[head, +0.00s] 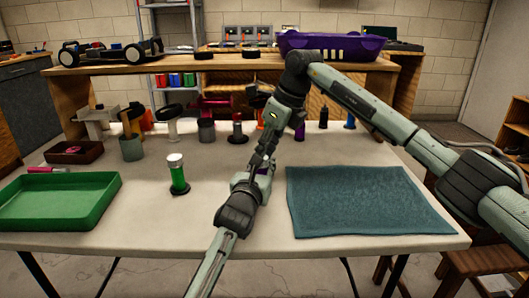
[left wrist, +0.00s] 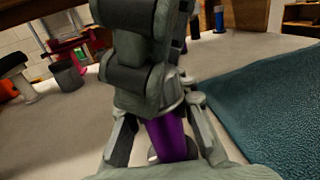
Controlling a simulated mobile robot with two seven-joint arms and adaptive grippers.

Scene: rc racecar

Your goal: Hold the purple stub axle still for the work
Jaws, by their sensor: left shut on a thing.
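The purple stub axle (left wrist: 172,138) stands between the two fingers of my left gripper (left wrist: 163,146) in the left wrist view. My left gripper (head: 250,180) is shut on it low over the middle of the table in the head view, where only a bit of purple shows. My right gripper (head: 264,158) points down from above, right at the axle. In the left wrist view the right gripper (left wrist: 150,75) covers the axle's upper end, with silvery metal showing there. Whether its fingers are open or shut is hidden.
A blue-green mat (head: 365,200) lies right of the grippers. Several holders and parts line the table's back. A shelf behind carries a purple body shell (head: 330,45).

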